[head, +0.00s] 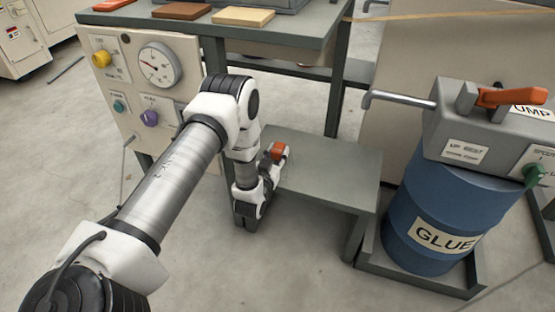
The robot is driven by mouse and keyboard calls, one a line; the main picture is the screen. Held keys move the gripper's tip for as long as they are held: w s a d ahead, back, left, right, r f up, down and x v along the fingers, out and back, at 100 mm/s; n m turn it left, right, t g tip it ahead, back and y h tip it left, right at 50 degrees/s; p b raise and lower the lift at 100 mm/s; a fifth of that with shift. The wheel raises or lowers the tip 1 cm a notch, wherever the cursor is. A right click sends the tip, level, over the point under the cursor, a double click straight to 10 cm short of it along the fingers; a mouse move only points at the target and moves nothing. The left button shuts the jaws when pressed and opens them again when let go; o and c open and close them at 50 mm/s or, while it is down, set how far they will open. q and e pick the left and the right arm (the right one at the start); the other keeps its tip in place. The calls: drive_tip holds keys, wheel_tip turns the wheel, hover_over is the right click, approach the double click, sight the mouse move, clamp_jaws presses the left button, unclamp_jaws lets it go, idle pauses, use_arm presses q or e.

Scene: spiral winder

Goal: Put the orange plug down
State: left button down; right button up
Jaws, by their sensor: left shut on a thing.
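The orange plug (277,151) is a small blocky piece. It shows at the tip of my left gripper (272,163), which is shut on it. The plug appears over the left back part of a low grey bench (325,168). I cannot tell whether the plug touches the bench top. The gripper's dark body sits at the bench's left edge, and part of the plug is hidden by the fingers. My right gripper is not in view.
The low bench top is otherwise bare. A blue glue drum (440,215) with a grey pump head (485,130) stands in a tray at right. A control panel (135,85) with a gauge is at left. A taller table (215,27) behind holds several flat coloured blocks.

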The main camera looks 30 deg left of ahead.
use_arm(q)
drive_tip(key=shift+f, duration=0.2)
drive_tip(key=shift+f, duration=0.35)
drive_tip(key=shift+s+f, duration=0.1)
drive_tip(key=shift+s, duration=0.05)
